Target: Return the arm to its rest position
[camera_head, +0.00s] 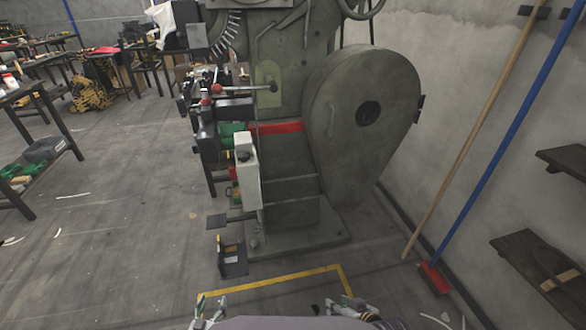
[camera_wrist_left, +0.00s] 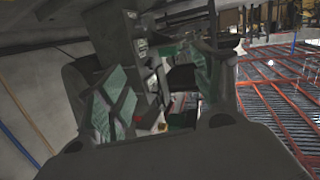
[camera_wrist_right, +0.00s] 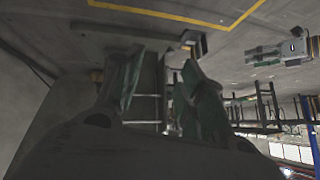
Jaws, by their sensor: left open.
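My left gripper (camera_head: 208,309) is at the bottom edge of the head view, left of centre, above the floor. In the left wrist view its two green-padded fingers (camera_wrist_left: 165,85) stand apart with nothing held between them. My right gripper (camera_head: 350,306) is at the bottom edge, right of centre. In the right wrist view its fingers (camera_wrist_right: 163,70) are also apart and empty. Both grippers are low in the head view, near the yellow floor line (camera_head: 270,281), and clear of the press.
A large grey-green rivet press (camera_head: 290,180) stands ahead, with a foot pedal (camera_head: 232,258) at its base. A broom with a red head (camera_head: 435,279) and another pole lean on the right wall. Wooden shelves (camera_head: 540,255) are at right. Tables stand at left; the floor between is open.

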